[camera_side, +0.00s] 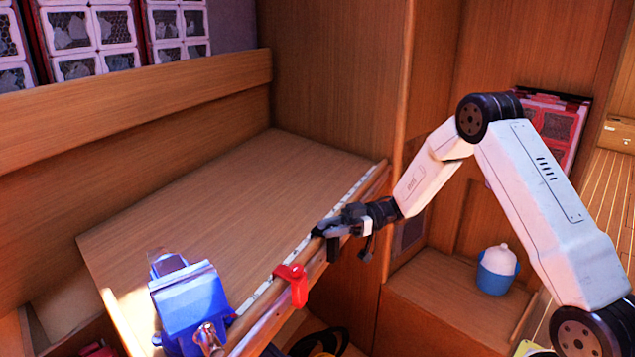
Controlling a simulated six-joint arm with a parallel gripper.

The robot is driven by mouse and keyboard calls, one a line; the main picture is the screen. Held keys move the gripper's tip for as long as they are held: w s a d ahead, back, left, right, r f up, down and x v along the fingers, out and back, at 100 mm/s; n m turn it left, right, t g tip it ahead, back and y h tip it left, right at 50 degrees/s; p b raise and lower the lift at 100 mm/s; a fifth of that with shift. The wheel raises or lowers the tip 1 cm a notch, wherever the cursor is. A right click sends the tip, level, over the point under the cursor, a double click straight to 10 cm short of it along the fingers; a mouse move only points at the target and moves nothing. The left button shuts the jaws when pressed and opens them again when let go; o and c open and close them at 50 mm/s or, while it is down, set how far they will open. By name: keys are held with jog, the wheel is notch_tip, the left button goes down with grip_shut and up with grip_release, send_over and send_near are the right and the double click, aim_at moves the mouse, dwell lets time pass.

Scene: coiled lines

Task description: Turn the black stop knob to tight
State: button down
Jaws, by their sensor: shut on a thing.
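My gripper (327,231) reaches in from the right to the wooden rail along the front edge of the bench. It is shut on the black stop knob (333,250), a small dark piece at the rail. The fingers and the wrist hide most of the knob, so its turned position cannot be told. A pale measuring strip (262,290) runs along the bench edge beside the rail.
A red stop (291,284) sits on the same rail, left of my gripper. A blue vise (187,305) stands at the bench's near left corner. The bench top (225,210) is clear. A blue and white container (497,270) stands on a lower ledge at right.

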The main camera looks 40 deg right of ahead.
jog(key=shift+m+t, duration=0.3)
jog(key=shift+t, duration=0.2)
jog(key=m+t+h, duration=0.3)
jog(key=t, duration=0.1)
jog(key=shift+m+t, duration=0.3)
jog(key=shift+m, duration=0.1)
jog(key=shift+m+t+h, duration=1.3)
jog(key=shift+t+h, duration=0.2)
jog(key=shift+h, duration=0.4)
jog(key=shift+c, duration=1.9)
grip_release()
jog(key=v, duration=0.8)
